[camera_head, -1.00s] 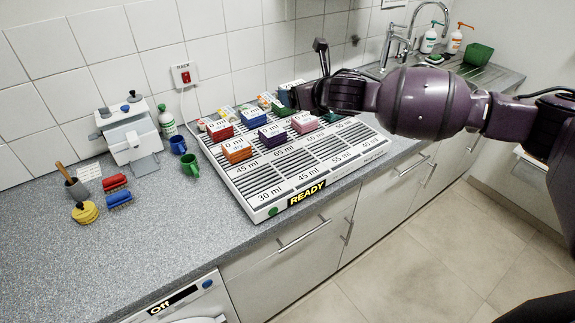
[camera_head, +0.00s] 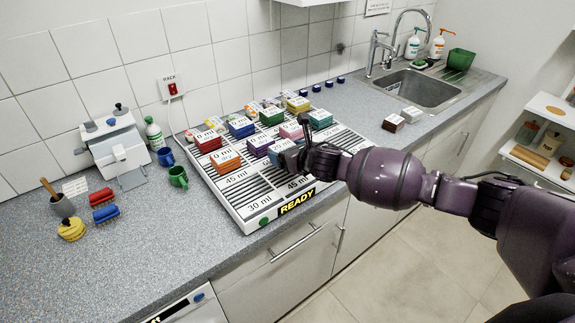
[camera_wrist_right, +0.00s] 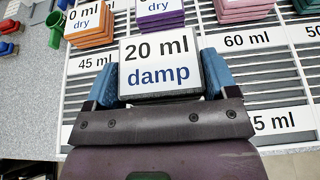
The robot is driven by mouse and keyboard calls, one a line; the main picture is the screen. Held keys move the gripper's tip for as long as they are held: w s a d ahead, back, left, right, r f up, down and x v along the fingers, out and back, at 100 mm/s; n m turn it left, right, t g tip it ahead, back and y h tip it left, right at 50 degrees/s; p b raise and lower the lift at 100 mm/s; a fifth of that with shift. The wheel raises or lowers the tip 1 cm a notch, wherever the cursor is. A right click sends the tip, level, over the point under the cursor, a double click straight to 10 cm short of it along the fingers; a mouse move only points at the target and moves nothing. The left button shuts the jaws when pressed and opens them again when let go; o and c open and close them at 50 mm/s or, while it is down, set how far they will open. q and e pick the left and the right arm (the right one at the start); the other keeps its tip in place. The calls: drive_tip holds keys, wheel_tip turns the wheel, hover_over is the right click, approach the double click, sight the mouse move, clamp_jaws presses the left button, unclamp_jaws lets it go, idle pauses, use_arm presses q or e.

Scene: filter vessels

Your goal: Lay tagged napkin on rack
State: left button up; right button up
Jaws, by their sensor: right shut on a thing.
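My right gripper (camera_head: 290,158) is over the front middle of the white slatted rack (camera_head: 258,212). It is shut on a napkin (camera_wrist_right: 160,63) with a white tag reading "20 ml damp". In the right wrist view, blue finger pads flank the napkin, whose sides are mostly hidden. Slats and printed labels such as 45 ml, 60 ml and 75 ml show around and beneath it; whether it touches the rack I cannot tell. My left gripper is not in view.
Tagged stacks stand on the rack beyond the gripper: orange (camera_head: 226,162), purple (camera_head: 260,146), pink (camera_head: 291,131) and others. The front-left slats are bare. A "READY" sign (camera_head: 297,202) is on the front edge.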

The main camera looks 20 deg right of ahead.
drive_tip(key=shift+f, duration=2.2)
drive_tip(key=shift+f, duration=0.2)
drive_tip(key=o, duration=0.8)
drive_tip(key=shift+r, duration=0.15)
drive_tip(key=shift+s+r, duration=0.1)
drive_tip(key=v, duration=1.1)
drive_tip(key=shift+s+d+r+b, duration=0.2)
drive_tip(key=shift+s+b, duration=0.1)
drive_tip(key=shift+b, duration=0.05)
